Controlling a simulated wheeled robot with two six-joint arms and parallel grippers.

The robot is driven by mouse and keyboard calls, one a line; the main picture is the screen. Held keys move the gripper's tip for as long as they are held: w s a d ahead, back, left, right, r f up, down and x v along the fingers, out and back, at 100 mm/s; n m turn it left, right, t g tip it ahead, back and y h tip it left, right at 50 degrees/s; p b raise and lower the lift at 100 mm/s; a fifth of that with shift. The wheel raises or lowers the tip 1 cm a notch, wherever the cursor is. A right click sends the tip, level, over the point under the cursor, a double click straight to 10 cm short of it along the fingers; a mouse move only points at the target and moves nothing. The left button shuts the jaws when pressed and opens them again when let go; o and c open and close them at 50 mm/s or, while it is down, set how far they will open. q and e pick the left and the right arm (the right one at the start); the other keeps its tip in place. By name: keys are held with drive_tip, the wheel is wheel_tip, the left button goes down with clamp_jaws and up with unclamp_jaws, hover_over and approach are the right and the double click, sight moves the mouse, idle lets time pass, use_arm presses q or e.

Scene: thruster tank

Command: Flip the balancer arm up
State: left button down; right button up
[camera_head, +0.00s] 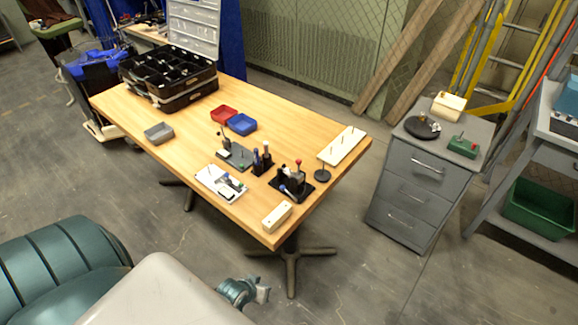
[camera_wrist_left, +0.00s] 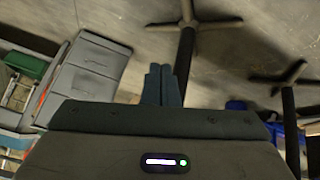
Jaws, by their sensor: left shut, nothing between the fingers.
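On the wooden table, a black tray (camera_head: 291,188) at the near right carries a small upright device with a red knob (camera_head: 298,162). A grey plate (camera_head: 236,155) with a thin upright post lies to its left. I cannot tell which of these small parts is the balancer arm, or how it is tilted. My left gripper (camera_wrist_left: 163,84) is shut and empty in the left wrist view, pointing toward the floor and table legs, away from the tabletop devices. A teal gripper part of mine shows low in the head view, short of the table. My right gripper is not identifiable.
A white plate (camera_head: 217,183), a cream block (camera_head: 276,216), a pegged board (camera_head: 342,146) and red (camera_head: 223,114) and blue (camera_head: 241,124) trays share the table (camera_head: 165,175). A grey drawer cabinet (camera_head: 423,180) stands right. Clear floor separates table and cabinet.

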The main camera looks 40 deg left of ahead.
use_arm(q)
drive_tip(key=w+d+r+n+t+h+p, duration=0.15)
drive_tip(key=w+r, duration=0.35)
drive_tip(key=r, duration=0.7)
drive_tip(key=w+d+r+n+t+h, duration=0.1)
drive_tip(key=w+d+r+t, duration=0.2)
drive_tip(key=r, duration=0.8)
drive_tip(key=w+a+r+n+t+y, duration=0.2)
drive_tip(key=w+a+n, duration=0.3)
drive_tip(key=a, duration=0.3)
drive_tip(key=w+a+r+n+t+y, duration=0.2)
drive_tip(key=w+a+r+n+t, duration=0.3)
drive_tip(key=a, duration=0.3)
drive_tip(key=shift+w+a+r+n, duration=0.2)
drive_tip(key=shift+w+r+n, duration=0.15)
drive_tip(key=shift+w, duration=0.25)
drive_tip(key=w+b, duration=0.3)
drive_tip(key=w, duration=0.7)
drive_tip(key=d, duration=0.1)
drive_tip(key=d+p, duration=0.1)
drive_tip(key=s+d, duration=0.1)
drive_tip(key=shift+d+f+p, duration=0.15)
drive_tip(key=shift+f+p, duration=0.15)
drive_tip(key=shift+p, duration=0.1)
